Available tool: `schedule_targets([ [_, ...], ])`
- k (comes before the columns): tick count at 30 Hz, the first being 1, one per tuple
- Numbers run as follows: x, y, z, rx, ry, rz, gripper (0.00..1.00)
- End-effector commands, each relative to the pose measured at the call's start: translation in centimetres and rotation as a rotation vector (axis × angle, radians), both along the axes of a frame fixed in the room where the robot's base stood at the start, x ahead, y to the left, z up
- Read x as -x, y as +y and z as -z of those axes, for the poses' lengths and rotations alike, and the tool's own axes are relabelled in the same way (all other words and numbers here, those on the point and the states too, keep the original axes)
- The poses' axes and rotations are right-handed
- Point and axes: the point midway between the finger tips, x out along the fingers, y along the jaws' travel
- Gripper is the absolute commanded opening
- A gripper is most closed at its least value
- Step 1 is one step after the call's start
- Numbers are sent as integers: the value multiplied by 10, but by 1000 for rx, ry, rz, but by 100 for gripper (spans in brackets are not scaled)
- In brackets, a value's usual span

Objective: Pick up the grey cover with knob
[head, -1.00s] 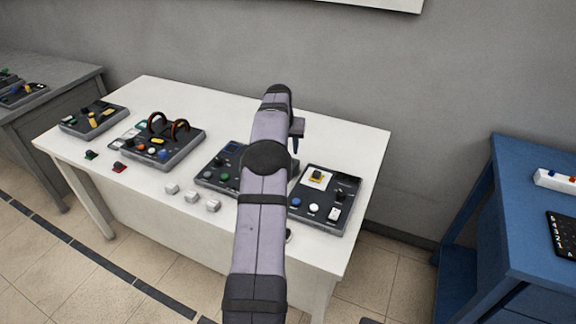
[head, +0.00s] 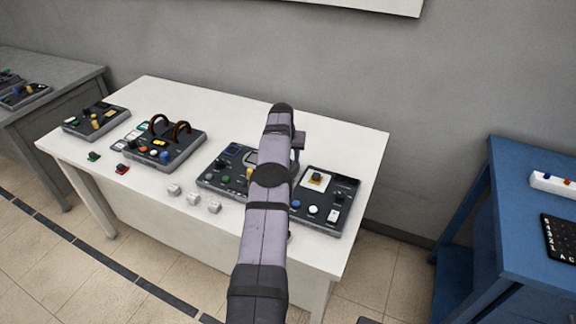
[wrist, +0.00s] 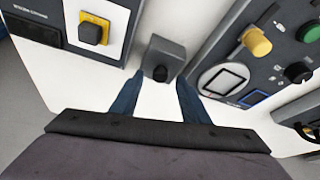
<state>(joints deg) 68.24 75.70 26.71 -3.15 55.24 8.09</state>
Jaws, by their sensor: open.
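The grey cover with knob (wrist: 165,57) is a small grey block with a dark round knob (wrist: 160,73) on its near side. It sits on the white table in the gap between two control panels in the wrist view. My gripper (wrist: 158,88) is open, its two blue fingers spread apart on the near side of the cover. The knob lines up with the gap between the fingers, and nothing is held. In the head view my arm hides the cover and most of the gripper; a bluish part of the gripper (head: 298,141) shows beside the arm's end.
A panel with a yellow-based black knob (wrist: 93,29) lies left in the wrist view. Another panel with a yellow knob (wrist: 256,42) lies right, close to the gripper. Several small light grey blocks (head: 193,199) sit along the front of the white table (head: 345,140).

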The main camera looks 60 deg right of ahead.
Motion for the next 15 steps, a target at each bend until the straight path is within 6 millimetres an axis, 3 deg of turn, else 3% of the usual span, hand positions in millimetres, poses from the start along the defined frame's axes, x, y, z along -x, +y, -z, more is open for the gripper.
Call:
schedule_targets([
  [15, -1, -3, 12, 0, 0, 0, 42],
])
